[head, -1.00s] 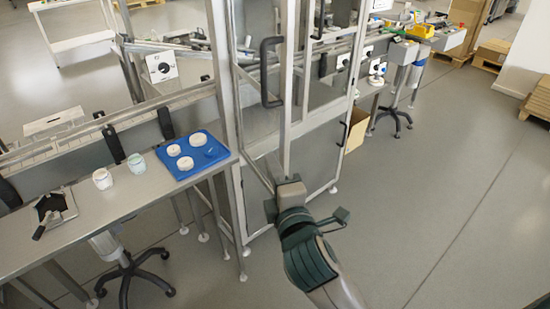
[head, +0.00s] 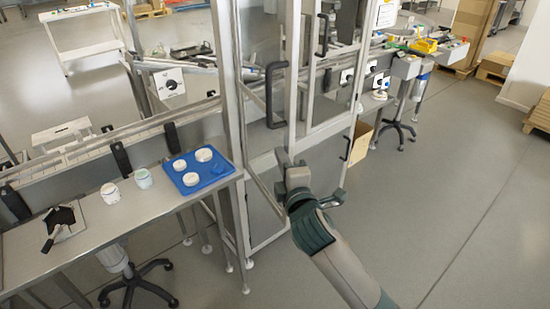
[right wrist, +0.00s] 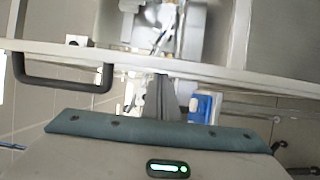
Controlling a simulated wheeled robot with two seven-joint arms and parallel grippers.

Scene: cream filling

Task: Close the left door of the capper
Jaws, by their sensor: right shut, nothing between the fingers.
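The capper is a tall metal-framed cabinet with clear panels. Its left door (head: 291,80) stands ajar, swung out toward me, with a black handle (head: 270,95). My right gripper (head: 283,160) is shut and empty, at the door's free edge below the handle. I cannot tell whether it touches the door. In the right wrist view the fingers (right wrist: 166,98) lie beside the pale door frame (right wrist: 220,75), with the black handle (right wrist: 62,86) to their left. The right door (head: 335,110) with its handle (head: 323,38) is beyond. My left gripper is not in view.
A steel table (head: 130,210) at left holds a blue tray (head: 215,180) with white round pieces, and two jars (head: 110,193). A wheeled stool base (head: 135,290) stands under it. Floor to the right is open.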

